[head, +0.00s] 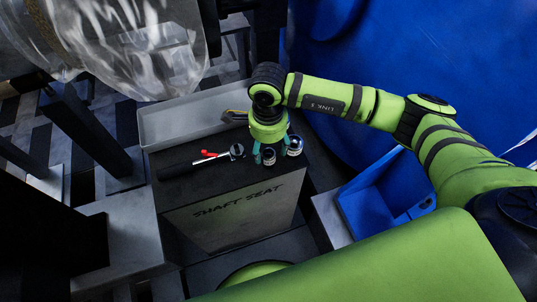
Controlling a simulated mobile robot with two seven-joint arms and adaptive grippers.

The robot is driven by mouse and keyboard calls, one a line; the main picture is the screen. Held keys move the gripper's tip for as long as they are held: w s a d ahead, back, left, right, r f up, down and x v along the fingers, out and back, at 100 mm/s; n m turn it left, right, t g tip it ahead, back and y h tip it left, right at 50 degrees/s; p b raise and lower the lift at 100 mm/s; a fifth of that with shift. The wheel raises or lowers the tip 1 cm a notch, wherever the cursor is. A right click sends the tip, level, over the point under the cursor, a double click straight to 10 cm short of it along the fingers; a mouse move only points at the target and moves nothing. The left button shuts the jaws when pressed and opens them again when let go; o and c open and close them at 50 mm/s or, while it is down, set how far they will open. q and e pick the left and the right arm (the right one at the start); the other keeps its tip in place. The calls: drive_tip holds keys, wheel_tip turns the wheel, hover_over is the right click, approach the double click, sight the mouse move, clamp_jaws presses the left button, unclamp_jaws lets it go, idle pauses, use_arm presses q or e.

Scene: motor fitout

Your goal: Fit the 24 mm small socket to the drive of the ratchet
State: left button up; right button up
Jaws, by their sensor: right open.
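The ratchet (190,167) lies on top of the dark block marked SHAFT SEAT (220,222), its black handle to the left and its metal head to the right. Two small dark and silver sockets stand near the block's right end: one socket (268,158) just below my right gripper, another socket (295,148) a little to the right. I cannot read their sizes. My right gripper (269,149) is open, pointing down over the sockets, with teal fingers close around the nearer one. I cannot tell whether they touch it. My left gripper is not in view.
A small red item (208,154) lies by the ratchet. A blue bin (385,190) stands to the right. A clear plastic-like cover (120,45) hangs at upper left.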

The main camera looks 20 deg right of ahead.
sight(269, 153)
drive_tip(key=shift+s+f, duration=0.15)
drive_tip(key=shift+f, duration=1.55)
drive_tip(key=shift+c, duration=0.4)
clamp_jaws()
drive_tip(key=shift+r, duration=0.2)
